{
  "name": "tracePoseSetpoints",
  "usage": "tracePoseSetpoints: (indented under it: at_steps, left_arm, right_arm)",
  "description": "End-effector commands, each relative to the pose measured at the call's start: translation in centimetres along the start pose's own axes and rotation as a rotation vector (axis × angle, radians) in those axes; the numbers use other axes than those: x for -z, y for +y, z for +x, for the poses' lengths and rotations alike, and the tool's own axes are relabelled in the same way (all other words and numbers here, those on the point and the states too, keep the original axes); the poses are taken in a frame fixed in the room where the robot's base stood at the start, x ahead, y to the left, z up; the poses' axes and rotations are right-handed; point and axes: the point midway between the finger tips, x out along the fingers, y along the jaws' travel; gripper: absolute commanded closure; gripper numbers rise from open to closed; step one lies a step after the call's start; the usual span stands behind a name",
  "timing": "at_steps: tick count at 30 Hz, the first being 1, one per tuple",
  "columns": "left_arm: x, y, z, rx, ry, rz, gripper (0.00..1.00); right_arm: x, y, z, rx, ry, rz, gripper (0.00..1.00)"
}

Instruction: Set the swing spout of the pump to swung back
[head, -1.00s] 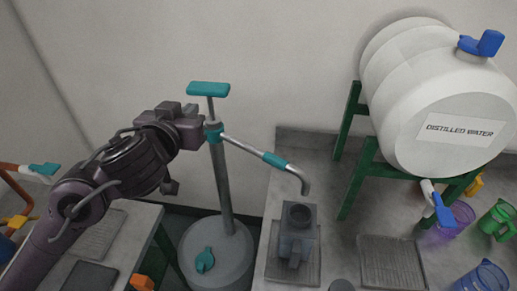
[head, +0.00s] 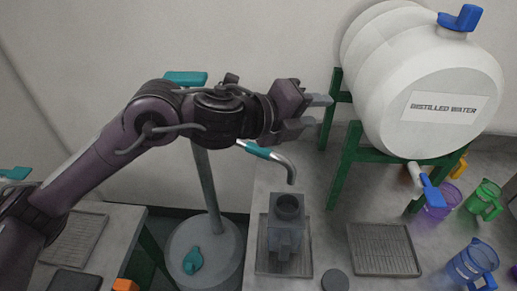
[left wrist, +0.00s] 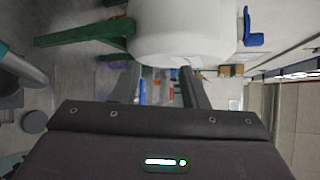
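The pump has a teal handle (head: 186,78), a grey column (head: 207,190) and a round grey base (head: 205,255). Its swing spout (head: 284,160) is a silver tube with a teal sleeve, pointing right with its bent tip above a grey square vessel (head: 287,232) on the counter. My arm hides the pump head and the spout's root. My left gripper (head: 316,111) is open and empty, beyond the spout to the upper right, with no visible contact. The left wrist view shows its fingers (left wrist: 158,88) apart, and the spout (left wrist: 22,72) at the left edge. My right gripper is not in view.
A white distilled water barrel (head: 415,85) on a green stand (head: 350,165) is close to the right of my left gripper. A drain tray (head: 383,250) and coloured jugs (head: 472,262) stand on the right counter. A second counter (head: 120,235) is at the lower left.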

Motion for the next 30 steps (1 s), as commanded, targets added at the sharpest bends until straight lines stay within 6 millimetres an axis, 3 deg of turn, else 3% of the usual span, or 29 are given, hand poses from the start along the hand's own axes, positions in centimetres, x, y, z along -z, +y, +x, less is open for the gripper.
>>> tracePoseSetpoints:
  at_steps: [3, 7, 11, 15, 22, 26, 30]
  left_arm:
    - [3.1, 0.8, 2.2, -0.066, 0.175, 0.484, 0.60]
    - [4.9, 3.1, 3.1, -0.128, 0.385, 0.987, 0.60]
    - [4.2, 6.0, 2.6, -0.188, 0.615, 1.436, 0.60]
    - [1.2, 8.2, 0.4, -0.239, 0.886, 1.818, 0.60]
    - [-4.0, 8.5, -4.3, -0.267, 1.217, 2.126, 0.60]
    - [-5.2, 8.2, -5.7, -0.260, 1.292, 2.176, 0.60]
    - [-5.3, 9.0, -5.5, -0.254, 1.312, 2.185, 0.60]
  right_arm:
    - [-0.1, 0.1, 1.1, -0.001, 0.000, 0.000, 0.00]
    - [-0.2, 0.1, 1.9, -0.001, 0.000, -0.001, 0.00]
    - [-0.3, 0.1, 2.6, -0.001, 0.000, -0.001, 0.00]
    - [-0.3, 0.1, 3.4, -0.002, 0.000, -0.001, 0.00]
    - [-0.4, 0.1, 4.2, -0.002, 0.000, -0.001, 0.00]
    - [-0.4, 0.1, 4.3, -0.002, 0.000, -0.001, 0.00]
    - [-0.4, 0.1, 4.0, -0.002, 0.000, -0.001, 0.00]
